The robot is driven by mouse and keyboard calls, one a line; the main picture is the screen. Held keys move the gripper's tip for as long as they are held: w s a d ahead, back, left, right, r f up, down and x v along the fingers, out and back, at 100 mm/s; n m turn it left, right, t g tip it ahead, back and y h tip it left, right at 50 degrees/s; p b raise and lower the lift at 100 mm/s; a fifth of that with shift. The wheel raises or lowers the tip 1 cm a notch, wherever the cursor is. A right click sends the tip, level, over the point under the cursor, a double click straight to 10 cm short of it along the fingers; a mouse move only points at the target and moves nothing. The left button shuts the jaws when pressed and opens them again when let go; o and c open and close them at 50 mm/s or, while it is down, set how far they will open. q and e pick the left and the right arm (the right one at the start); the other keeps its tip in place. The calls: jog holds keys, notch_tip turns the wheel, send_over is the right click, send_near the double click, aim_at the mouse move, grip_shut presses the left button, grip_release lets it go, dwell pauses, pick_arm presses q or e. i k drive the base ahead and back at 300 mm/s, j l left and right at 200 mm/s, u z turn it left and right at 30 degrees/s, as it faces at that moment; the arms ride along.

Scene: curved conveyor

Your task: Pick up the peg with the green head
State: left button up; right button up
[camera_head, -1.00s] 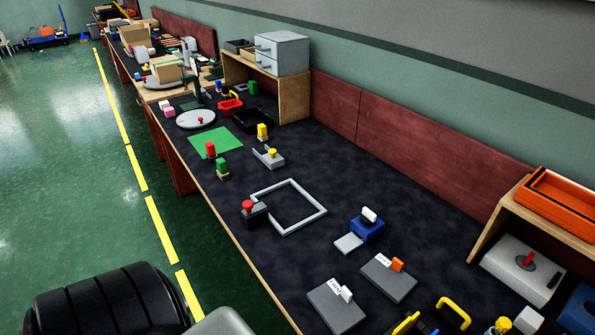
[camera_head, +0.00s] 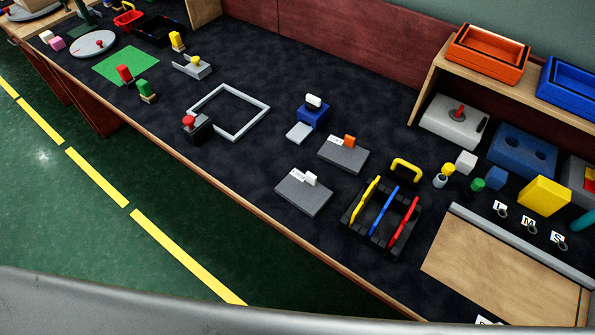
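A small peg with a round green head (camera_head: 477,184) stands on the dark table top at the right side of the head view, between a blue cube and a peg with a yellow head (camera_head: 447,170). Its lower part is dark and hard to make out. Neither of my grippers shows in this view.
A black rack with yellow, blue and red bars (camera_head: 380,218) and a yellow handle (camera_head: 407,169) lie left of the peg. Blue cube (camera_head: 496,177), white cube (camera_head: 466,162), yellow block (camera_head: 543,196) and a blue two-hole block (camera_head: 522,152) surround it. A wooden board (camera_head: 500,270) lies in front.

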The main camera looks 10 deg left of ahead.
aim_at(477, 184)
jog(key=z, duration=1.25)
